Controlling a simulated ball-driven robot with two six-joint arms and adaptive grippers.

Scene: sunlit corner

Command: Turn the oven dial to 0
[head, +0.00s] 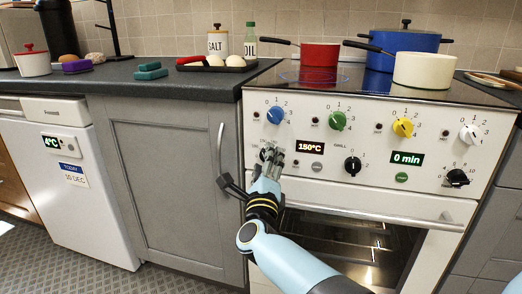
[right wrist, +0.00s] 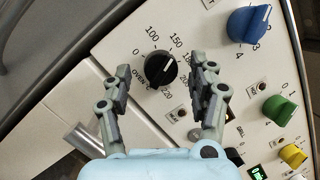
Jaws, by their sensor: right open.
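The oven dial (right wrist: 160,68) is a round black knob with a white pointer line. In the right wrist view its scale runs from 0 at the left over 100 and 150 to 220. The line points up and right, roughly towards 150. In the head view the dial is mostly hidden behind my right gripper (head: 273,154). That gripper is open in front of the oven panel (head: 300,125). In the right wrist view its fingers stand apart on either side of the dial; I cannot tell whether they touch it. The oven display (head: 310,147) reads 150°C. My left gripper is not in view.
A blue knob (head: 275,115) sits just above the dial, with green (head: 337,121), yellow (head: 403,127) and white (head: 469,134) knobs further right. A black grill knob (head: 352,165) is right of the display. The oven door handle (head: 370,216) runs below.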

